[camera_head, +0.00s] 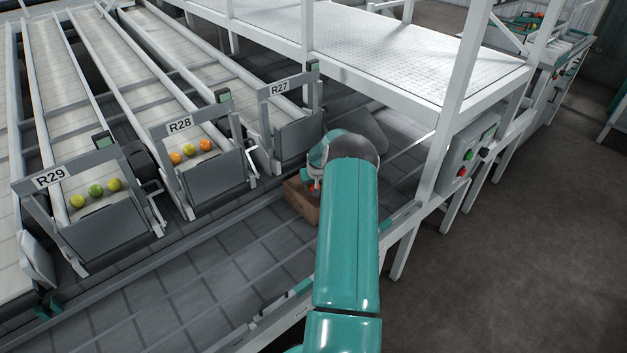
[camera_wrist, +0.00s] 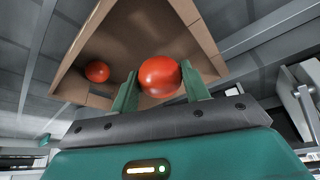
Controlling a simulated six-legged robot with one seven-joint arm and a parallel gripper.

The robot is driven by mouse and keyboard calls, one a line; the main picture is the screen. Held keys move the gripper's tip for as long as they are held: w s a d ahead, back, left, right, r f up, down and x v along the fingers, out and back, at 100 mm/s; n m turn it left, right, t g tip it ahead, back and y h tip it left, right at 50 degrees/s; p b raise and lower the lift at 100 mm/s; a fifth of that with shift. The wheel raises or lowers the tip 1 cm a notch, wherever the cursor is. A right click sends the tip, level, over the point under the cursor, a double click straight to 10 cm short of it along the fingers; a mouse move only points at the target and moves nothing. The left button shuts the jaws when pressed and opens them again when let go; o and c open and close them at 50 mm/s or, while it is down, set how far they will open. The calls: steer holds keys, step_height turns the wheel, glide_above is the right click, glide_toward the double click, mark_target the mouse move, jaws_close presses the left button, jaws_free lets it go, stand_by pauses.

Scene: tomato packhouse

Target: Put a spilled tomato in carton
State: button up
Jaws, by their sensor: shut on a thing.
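My gripper (camera_wrist: 160,72) is shut on a red tomato (camera_wrist: 158,77), with one green finger on each side of it. The held tomato appears over the brown carton (camera_wrist: 110,42), close to its near edge in the wrist view. I cannot tell how high above the carton's floor it is. In the head view the carton (camera_head: 303,206) is partly hidden by my arm.
The carton is on a grey belt (camera_head: 240,265), which is clear at the front. Chutes R29 (camera_head: 105,212), R28 (camera_head: 210,177) and R27 (camera_head: 298,138) line its left side, two with tomatoes. A white frame post (camera_head: 455,100) and control box (camera_head: 466,155) stand at right.

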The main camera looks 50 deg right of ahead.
steer(key=shift+f, duration=4.1)
steer(key=shift+a, duration=0.1)
steer(key=o, duration=0.8)
steer(key=c, duration=0.3)
steer(key=shift+r, duration=3.5)
steer(key=shift+r, duration=0.1)
